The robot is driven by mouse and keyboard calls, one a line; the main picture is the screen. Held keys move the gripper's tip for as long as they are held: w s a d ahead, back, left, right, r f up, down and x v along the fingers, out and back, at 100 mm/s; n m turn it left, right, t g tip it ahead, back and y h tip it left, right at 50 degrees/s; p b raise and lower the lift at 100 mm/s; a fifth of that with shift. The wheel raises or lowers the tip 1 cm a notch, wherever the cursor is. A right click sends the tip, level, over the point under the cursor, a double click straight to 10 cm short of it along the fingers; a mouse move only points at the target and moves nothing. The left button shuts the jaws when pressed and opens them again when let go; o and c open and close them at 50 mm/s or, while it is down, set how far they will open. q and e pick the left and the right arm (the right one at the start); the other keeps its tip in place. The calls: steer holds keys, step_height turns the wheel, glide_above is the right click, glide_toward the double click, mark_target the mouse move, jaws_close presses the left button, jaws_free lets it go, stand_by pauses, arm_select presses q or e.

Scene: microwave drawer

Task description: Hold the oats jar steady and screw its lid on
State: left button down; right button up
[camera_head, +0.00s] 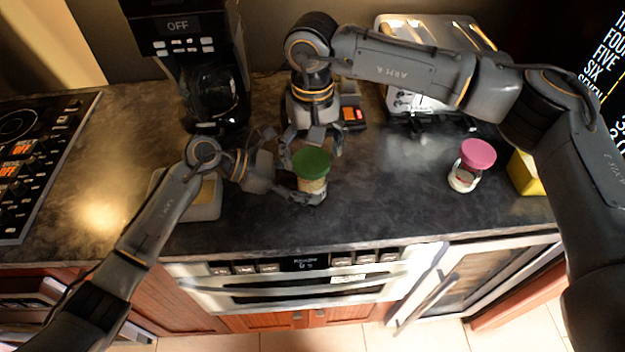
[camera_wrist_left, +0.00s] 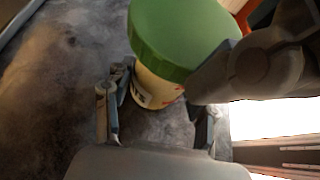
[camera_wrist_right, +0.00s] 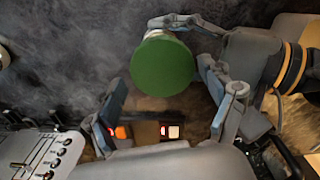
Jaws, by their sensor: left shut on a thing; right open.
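The oats jar (camera_head: 312,186) stands upright on the dark counter, with its green lid (camera_head: 311,162) on top. Whether the lid's threads are engaged cannot be told. The jar's pale body (camera_wrist_left: 150,88) and the lid (camera_wrist_left: 180,35) also show in the left wrist view. My left gripper (camera_head: 298,188) is shut around the jar body, below the lid, coming from the left. My right gripper (camera_head: 315,143) is open just behind the lid, fingers spread and pointing toward it. In the right wrist view the lid (camera_wrist_right: 163,66) lies ahead of and between the fingers, apart from them.
A pink-lidded jar (camera_head: 466,170) stands to the right, near a yellow box (camera_head: 526,174). A coffee maker (camera_head: 205,75), a scale-like device with a lit display (camera_head: 352,112) and a toaster (camera_head: 425,100) line the back. A grey container (camera_head: 205,208) sits left of my left gripper.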

steer(key=shift+d, duration=0.1)
steer(key=c, duration=1.2)
steer(key=shift+o, duration=0.2)
steer(key=m, duration=0.5)
steer(key=shift+d+f, duration=0.1)
steer(key=shift+f, duration=0.05)
steer(key=m, duration=0.8)
steer(key=shift+d+m, duration=0.1)
steer(key=shift+m, duration=0.2)
steer(key=m, duration=0.4)
steer(key=shift+m, duration=0.4)
steer(key=o, duration=1)
steer(key=shift+o, duration=0.8)
steer(key=shift+w+a, duration=0.15)
steer(key=shift+a, duration=0.05)
